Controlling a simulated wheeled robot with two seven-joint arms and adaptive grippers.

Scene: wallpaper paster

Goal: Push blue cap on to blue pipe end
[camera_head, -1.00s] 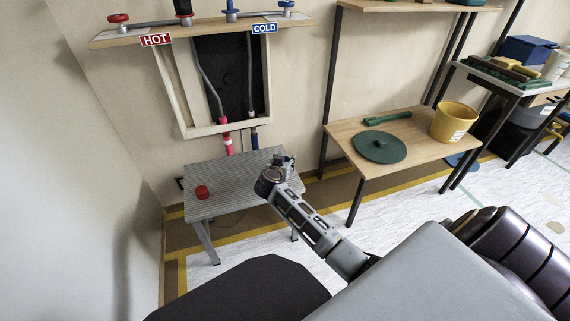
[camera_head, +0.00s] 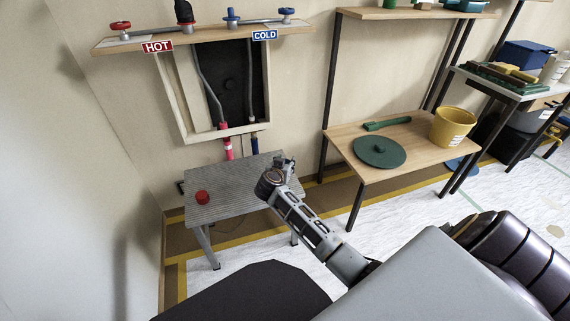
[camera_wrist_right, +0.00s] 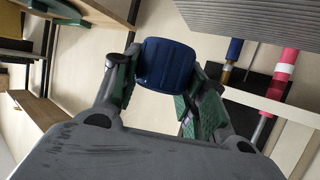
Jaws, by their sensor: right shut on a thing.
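My right gripper (camera_wrist_right: 160,95) is shut on the blue cap (camera_wrist_right: 166,65), which sits between its two fingers in the right wrist view. In the head view my right gripper (camera_head: 283,165) is over the right part of the grey slatted table, and the cap is hard to make out there. The blue pipe end (camera_head: 254,143) is below the wall recess, just behind and left of the gripper. In the wrist view the blue pipe end (camera_wrist_right: 235,50) is right of the cap and apart from it. My left gripper is not in view.
A red cap (camera_head: 202,198) rests on the slatted table (camera_head: 235,203). A red pipe (camera_head: 228,148) stands left of the blue one. A wooden shelf on the right holds a green lid (camera_head: 379,151) and a yellow bucket (camera_head: 452,127).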

